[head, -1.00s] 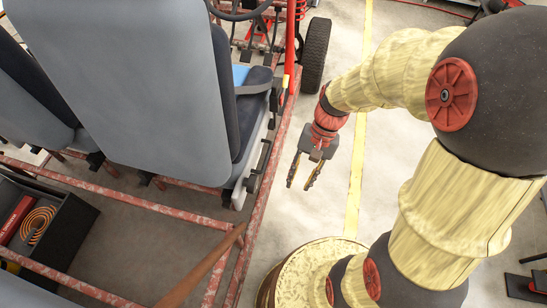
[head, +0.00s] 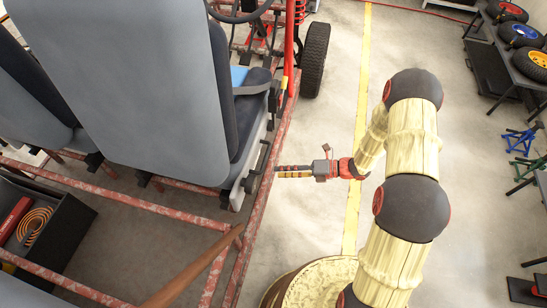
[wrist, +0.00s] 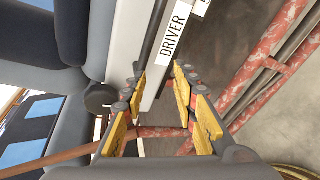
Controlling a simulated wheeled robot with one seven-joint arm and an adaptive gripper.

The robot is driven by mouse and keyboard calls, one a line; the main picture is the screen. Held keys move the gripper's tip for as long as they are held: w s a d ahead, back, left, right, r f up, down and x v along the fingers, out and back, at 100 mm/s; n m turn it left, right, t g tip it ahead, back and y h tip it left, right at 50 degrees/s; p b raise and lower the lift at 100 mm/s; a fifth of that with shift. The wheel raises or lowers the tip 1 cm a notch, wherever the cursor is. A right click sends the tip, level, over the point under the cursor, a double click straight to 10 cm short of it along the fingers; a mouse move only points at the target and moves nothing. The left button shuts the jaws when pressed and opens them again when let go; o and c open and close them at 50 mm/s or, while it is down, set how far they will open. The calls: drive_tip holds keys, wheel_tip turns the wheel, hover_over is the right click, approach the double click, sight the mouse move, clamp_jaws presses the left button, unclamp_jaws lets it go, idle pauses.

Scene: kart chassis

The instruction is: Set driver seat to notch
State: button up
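The driver seat (head: 140,90), with a tall grey back and dark cushion, stands on the kart frame in the head view. Its pale side base carries a black lever or rail (head: 264,157) and a dark round knob (head: 250,183). In the wrist view a white "DRIVER" label (wrist: 173,35) is on the side base, with a black bar (wrist: 152,35) beside it and the knob (wrist: 100,97) at left. My gripper (head: 277,172) points left at the seat's side. In the wrist view its yellow-padded fingers (wrist: 160,75) are apart, seemingly empty. Contact with the bar is unclear. No notch marks are readable.
Red, worn frame tubes (head: 262,205) run along the kart's side below my gripper. A second seat (head: 30,95) stands at left. A black box (head: 62,225) with an orange coil is at lower left.

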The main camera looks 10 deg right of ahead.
sight(266, 155)
drive_tip(key=shift+w+a+r+m+t+b, duration=0.2)
drive_tip(key=shift+w+a+m+t+b, duration=0.4)
drive_tip(key=shift+w+a+m, duration=0.85)
drive_tip(key=shift+w+a+r+m+t+b, duration=0.15)
drive_tip(key=shift+w+a+m+t+b, duration=0.15)
drive_tip(key=shift+w+a+m+b, duration=0.8)
drive_tip(key=shift+w+a+p, duration=0.35)
drive_tip(key=shift+w+a, duration=0.15)
drive_tip(key=shift+w, duration=0.05)
drive_tip(key=shift+c, duration=0.7)
clamp_jaws()
